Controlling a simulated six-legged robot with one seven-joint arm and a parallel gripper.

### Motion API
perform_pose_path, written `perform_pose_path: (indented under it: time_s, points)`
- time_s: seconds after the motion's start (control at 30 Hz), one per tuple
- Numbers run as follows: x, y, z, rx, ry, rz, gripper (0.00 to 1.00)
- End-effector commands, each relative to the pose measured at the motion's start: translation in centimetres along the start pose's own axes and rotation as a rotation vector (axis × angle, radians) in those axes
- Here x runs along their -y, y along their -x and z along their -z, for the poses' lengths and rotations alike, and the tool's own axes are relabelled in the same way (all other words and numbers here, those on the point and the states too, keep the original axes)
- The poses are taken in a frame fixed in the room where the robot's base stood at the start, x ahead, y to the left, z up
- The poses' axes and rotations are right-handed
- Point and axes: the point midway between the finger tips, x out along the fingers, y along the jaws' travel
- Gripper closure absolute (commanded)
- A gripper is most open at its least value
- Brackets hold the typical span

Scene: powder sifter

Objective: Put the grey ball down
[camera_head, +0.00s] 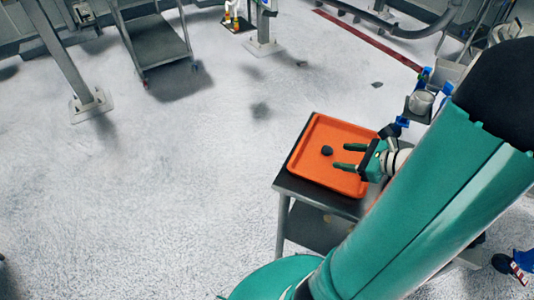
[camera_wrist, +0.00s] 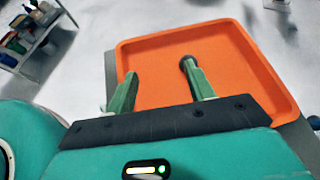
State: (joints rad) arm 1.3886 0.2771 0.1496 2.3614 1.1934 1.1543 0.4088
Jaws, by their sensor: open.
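The small dark grey ball (camera_head: 326,151) shows against the floor of the orange tray (camera_head: 309,134), left of the tray's middle, and looks to be lying on it. My gripper (camera_head: 338,156) reaches over the tray from the right with its two green fingers apart and nothing between them. The ball is just beyond the fingertips, nearer the upper finger. In the wrist view the ball (camera_wrist: 185,61) is partly hidden behind the tip of the right finger. I cannot tell whether that finger touches it.
The tray sits on a small dark metal table (camera_head: 284,185). A grey cart (camera_head: 158,40) stands at the upper left, near a metal post (camera_head: 62,50). A machine with a round light container (camera_head: 421,101) stands right of the tray. The floor to the left is largely clear.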

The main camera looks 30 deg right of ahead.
Motion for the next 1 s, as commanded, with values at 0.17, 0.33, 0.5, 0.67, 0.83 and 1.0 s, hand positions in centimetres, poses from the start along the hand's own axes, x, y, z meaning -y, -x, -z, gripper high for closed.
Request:
perform_pose_path:
  time_s: [0.17,0.33,0.5,0.67,0.83,1.0]
  points:
    - [-4.9,-3.4,-5.7,-0.123,0.394,-0.258,0.47]
    - [-9.5,-4.8,-9.6,-0.215,0.784,-0.468,0.47]
    - [-13.6,-5.0,-13.0,-0.282,1.192,-0.636,0.47]
    - [-16.7,-4.5,-16.0,-0.324,1.584,-0.751,0.47]
    - [-19.5,-3.3,-19.2,-0.347,2.008,-0.815,0.47]
    - [-21.4,-1.9,-21.9,-0.357,2.369,-0.813,0.47]
